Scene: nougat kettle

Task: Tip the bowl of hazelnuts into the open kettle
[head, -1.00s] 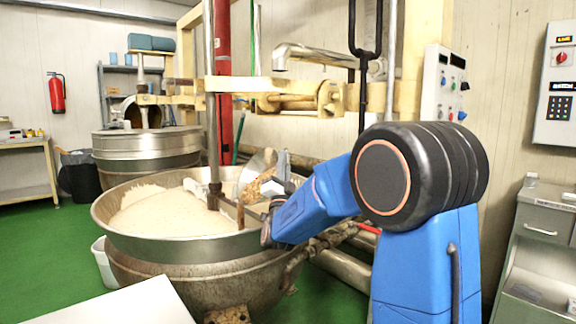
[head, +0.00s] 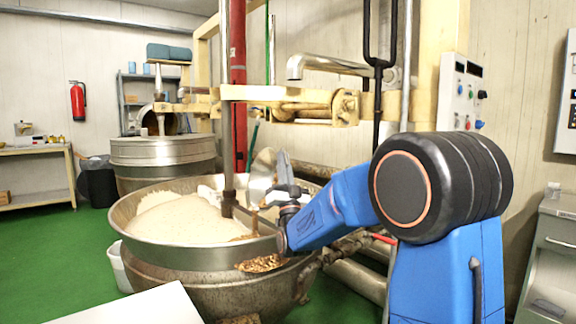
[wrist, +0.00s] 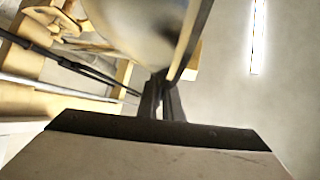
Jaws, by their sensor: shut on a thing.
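The steel bowl (head: 262,172) is strongly tilted over the right side of the open kettle (head: 190,254). My gripper (head: 283,192) is shut on the bowl's edge; in the wrist view my gripper's fingers (wrist: 165,100) meet the blurred bowl (wrist: 140,25). A clump of brown hazelnuts (head: 262,263) shows in front of the kettle's outer wall, below the rim; I cannot tell if it is falling or resting there. A few brown bits show inside near the front rim. Pale nougat mass (head: 185,222) fills much of the kettle. The bowl's inside is mostly hidden.
A vertical stirrer shaft (head: 227,140) stands in the kettle, left of the bowl. A beam with a metal spout (head: 330,65) hangs above. A white surface (head: 140,305) is at the front left. A second kettle (head: 163,160) stands behind.

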